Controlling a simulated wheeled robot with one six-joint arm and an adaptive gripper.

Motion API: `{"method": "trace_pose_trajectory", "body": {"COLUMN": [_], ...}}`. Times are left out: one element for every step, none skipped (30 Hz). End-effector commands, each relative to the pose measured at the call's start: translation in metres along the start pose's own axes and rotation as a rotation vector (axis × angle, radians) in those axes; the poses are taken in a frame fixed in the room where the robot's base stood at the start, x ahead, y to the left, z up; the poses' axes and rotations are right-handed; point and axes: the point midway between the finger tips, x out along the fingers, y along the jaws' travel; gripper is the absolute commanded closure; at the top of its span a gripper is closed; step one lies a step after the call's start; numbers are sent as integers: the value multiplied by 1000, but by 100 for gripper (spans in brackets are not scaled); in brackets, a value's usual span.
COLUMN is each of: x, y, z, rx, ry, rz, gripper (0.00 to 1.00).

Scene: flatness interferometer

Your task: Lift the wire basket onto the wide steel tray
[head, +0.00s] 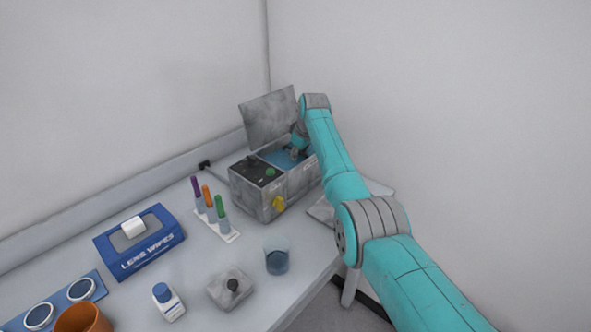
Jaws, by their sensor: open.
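My gripper (297,152) is small and dark in the head view, at the far end of my teal arm. It points down at the open bath of a grey box-shaped machine (262,203), over the blue liquid (279,159). It is open. I cannot make out the wire basket; the gripper and the bath wall may hide it. A flat grey steel tray (320,211) lies on the bench right of the machine, mostly hidden behind my arm.
The machine's raised lid (269,117) stands behind the bath. Walls close off the back.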

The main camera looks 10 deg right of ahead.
Motion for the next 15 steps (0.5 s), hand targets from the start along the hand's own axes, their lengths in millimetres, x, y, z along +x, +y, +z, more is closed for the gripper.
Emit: {"method": "trace_pose_trajectory", "body": {"x": [0,0,0,0,0,0,0,0,0,0,0,0,0,0,0], "y": [0,0,0,0,0,0,0,0,0,0,0,0,0,0,0], "z": [0,0,0,0,0,0,0,0,0,0,0,0,0,0,0], "rx": [0,0,0,0,0,0,0,0,0,0,0,0,0,0,0], "ry": [0,0,0,0,1,0,1,1,0,1,1,1,1,1,1], "rz": [0,0,0,0,0,0,0,0,0,0,1,0,0,0,0], "gripper": [59,59,59,59,59,59,67,74,84,92,99,100,100,100,100]}}
